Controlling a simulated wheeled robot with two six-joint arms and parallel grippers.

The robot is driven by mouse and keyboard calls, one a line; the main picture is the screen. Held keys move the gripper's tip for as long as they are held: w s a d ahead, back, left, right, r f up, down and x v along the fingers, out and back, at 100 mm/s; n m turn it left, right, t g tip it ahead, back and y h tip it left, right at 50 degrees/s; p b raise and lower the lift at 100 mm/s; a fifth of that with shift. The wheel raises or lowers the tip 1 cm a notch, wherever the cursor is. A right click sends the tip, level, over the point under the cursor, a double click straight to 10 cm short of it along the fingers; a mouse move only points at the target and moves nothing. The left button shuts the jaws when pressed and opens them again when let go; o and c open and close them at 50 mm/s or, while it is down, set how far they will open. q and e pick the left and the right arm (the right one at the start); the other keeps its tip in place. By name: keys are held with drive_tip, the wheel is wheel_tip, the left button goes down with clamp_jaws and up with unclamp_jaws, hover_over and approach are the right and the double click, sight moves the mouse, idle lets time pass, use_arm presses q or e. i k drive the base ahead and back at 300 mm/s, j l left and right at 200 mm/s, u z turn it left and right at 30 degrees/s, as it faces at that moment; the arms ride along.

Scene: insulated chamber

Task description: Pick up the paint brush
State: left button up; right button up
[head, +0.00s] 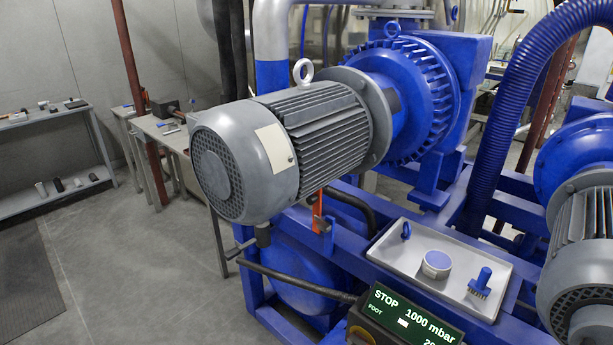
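A small item with a blue handle and a wider, bristle-like lower end (480,284) stands at the right of a light grey tray (455,297). It looks like the paint brush, but it is too small to be sure. In the same tray are a round white container with a blue top (437,264) and a small blue ring-shaped item (406,230). Neither of my grippers is in view.
A large grey motor (290,140) on a blue pump frame stands left of the tray. A display panel (405,318) is in front of it, and a blue hose (500,120) rises behind. Side tables (170,135) and a shelf (45,115) with small items stand at left. The left floor is open.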

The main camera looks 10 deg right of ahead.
sight(479, 285)
drive_tip(key=z, duration=1.45)
